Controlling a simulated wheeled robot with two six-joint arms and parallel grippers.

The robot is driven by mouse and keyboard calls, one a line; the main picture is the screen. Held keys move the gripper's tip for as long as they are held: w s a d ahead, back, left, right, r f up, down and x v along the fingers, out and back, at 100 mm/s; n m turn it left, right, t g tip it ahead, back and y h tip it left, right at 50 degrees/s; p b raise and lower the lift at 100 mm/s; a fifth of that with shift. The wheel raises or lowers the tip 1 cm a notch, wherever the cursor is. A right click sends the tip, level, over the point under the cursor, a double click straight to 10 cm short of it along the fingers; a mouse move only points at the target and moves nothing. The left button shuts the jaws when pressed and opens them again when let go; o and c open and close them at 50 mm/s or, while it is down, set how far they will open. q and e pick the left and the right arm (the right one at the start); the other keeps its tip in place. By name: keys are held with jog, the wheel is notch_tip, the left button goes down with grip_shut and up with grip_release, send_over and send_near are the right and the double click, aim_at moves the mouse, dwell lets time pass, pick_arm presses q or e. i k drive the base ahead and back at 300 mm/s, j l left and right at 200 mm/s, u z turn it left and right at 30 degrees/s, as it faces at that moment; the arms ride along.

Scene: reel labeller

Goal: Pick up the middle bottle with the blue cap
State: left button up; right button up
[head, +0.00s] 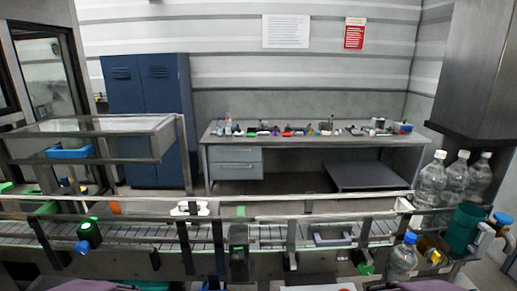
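A clear bottle with a blue cap (403,257) stands upright at the lower right, in front of the conveyor. Behind it to the right, three clear bottles with pale caps stand in a row: a left one (431,180), a middle one (457,178) and a right one (480,176). The cap on the middle one looks whitish, not blue. Purple parts at the bottom edge look like my arms. Neither gripper can be made out.
A conveyor (275,232) with rails and upright brackets crosses the front. A dark green container (463,229) stands right of the blue-capped bottle, beside blue-topped fittings (503,218). A cluttered workbench (300,139) and blue lockers (148,115) stand behind.

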aim_at(403, 257)
jog(key=z, duration=1.35)
